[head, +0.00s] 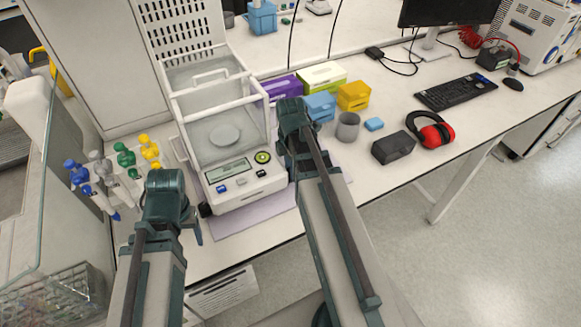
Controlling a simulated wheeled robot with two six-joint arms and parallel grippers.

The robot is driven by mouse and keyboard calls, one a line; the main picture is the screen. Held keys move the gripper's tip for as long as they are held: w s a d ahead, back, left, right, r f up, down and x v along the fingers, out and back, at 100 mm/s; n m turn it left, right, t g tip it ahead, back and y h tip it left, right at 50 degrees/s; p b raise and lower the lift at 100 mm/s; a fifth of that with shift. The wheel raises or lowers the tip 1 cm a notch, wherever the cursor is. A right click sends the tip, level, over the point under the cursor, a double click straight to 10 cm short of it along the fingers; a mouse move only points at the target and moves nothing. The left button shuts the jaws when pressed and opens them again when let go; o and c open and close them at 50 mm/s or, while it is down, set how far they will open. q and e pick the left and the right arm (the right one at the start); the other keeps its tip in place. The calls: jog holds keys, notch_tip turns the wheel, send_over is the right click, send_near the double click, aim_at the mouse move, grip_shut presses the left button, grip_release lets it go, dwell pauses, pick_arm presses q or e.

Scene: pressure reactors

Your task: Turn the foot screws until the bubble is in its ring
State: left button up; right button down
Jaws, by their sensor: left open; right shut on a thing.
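The white analytical balance (243,187) with a glass draft shield stands on the bench. Its round green bubble level (262,157) is on the front panel, right of the display (227,170). The bubble's place in the ring is too small to tell. A black foot screw (205,210) shows under the balance's left front corner. My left gripper (196,229) is open just in front and left of that screw, apart from it. My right gripper (290,172) is at the right front corner, shut on what seems to be the right foot screw, which it hides.
A rack of pipettes with coloured tops (125,155) stands left of the balance. Purple (281,88), green (322,76), blue (320,106) and yellow (353,95) boxes stand behind my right arm. A grey cup (348,127), black case (393,148) and red ear muffs (437,131) are further right.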

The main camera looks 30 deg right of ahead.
jog(key=c, duration=0.5)
grip_release()
pick_arm(q)
jog(key=shift+r, duration=0.15)
pick_arm(e)
jog(key=shift+r, duration=0.1)
pick_arm(q)
notch_tip(320, 180, up, 14)
jog(key=p, duration=1.3)
jog(key=shift+f+p, duration=0.25)
jog(key=shift+p, duration=0.15)
pick_arm(e)
notch_tip(320, 180, up, 14)
jog(key=shift+f, duration=0.2)
jog(key=shift+a, duration=0.1)
